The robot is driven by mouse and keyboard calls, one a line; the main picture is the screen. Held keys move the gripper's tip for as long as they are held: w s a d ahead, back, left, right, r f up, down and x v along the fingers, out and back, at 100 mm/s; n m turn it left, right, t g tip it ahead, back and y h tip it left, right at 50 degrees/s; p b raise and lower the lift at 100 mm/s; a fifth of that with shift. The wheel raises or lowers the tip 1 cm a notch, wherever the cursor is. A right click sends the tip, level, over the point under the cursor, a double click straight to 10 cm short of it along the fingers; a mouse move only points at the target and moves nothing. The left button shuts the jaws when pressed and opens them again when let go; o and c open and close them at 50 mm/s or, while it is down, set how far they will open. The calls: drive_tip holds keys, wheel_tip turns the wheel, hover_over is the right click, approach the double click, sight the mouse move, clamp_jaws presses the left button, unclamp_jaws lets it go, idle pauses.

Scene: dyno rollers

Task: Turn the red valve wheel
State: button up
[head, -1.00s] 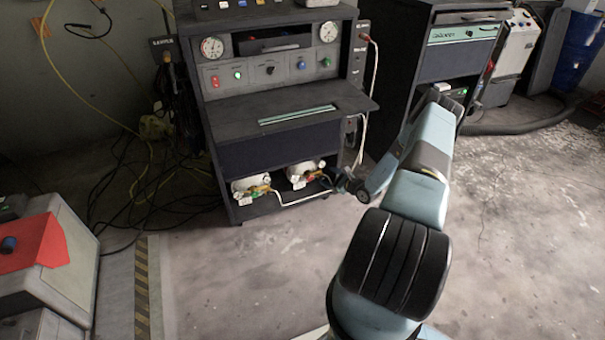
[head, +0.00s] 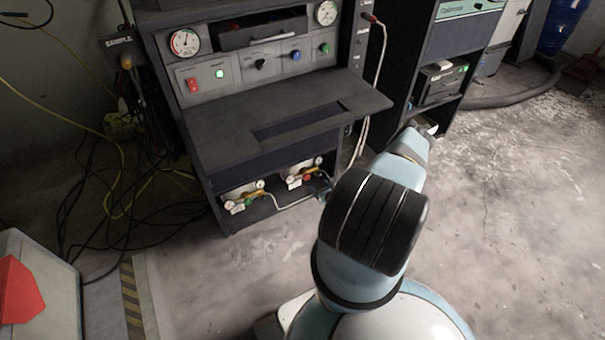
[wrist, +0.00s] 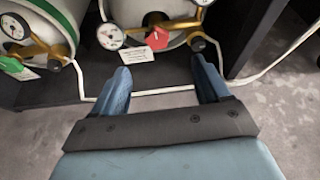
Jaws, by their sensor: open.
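The red valve wheel (wrist: 157,38) sits on a brass fitting at the front of a white cylinder, in the upper middle of the wrist view. In the head view the red wheel (head: 308,177) shows small on the right cylinder in the cabinet's lower shelf. My gripper (wrist: 160,80) is open and empty, its two blue fingers spread on either side of the line to the wheel. The fingertips are short of the wheel, with a gap between. In the head view my gripper is mostly hidden behind my arm.
A pressure gauge (wrist: 110,36) and a white tag (wrist: 136,54) are beside the wheel. A green valve wheel (wrist: 12,64) is on the left cylinder. A white hose (wrist: 262,72) runs along the shelf front. The dark cabinet (head: 250,160) encloses the shelf; open floor (head: 500,220) lies right.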

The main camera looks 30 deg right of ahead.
sight(307, 177)
drive_tip(key=x, duration=1.4)
drive_tip(key=shift+a+r, duration=0.2)
drive_tip(key=shift+a, duration=0.05)
drive_tip(key=c, duration=1)
drive_tip(key=shift+o, duration=0.2)
drive_tip(key=shift+m, duration=0.3)
drive_tip(key=o, duration=1)
drive_tip(key=shift+c, duration=0.2)
drive_tip(key=shift+s, duration=0.1)
drive_tip(key=v, duration=1.3)
drive_tip(key=shift+s+d, duration=0.25)
drive_tip(key=shift+s, duration=0.05)
